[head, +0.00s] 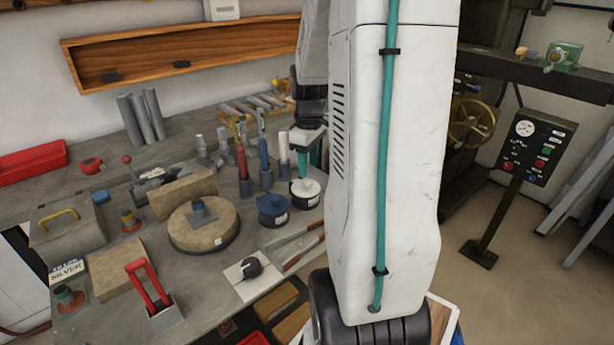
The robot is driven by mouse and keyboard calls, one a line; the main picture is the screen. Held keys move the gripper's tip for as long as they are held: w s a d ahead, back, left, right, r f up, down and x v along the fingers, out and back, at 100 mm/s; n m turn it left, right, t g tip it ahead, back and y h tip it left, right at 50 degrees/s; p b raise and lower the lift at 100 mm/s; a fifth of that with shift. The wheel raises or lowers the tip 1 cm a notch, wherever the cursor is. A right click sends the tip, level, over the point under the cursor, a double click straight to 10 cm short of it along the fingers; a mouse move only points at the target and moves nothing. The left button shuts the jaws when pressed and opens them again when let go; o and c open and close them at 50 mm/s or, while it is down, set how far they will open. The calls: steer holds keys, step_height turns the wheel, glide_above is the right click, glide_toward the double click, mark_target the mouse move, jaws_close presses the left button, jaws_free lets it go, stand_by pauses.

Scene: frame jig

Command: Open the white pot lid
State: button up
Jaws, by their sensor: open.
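The white pot (304,199) is a small dark round pot on the workbench, beside my arm. Its white lid (305,187) sits on top and looks level. My gripper (308,165) points down just above the lid, with its teal fingers apart. I cannot tell whether the fingers touch the lid or its knob. My large white arm link hides what lies to the right of the pot.
A blue pot (273,211) stands close on the left. Coloured upright tools (264,165) stand behind. A round stone-coloured disc (203,228) and a red-handled tool (150,290) lie further left. Long-handled tools (290,240) lie in front.

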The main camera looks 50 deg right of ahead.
mark_target(309, 181)
steer(key=shift+f, duration=2.35)
jaws_close()
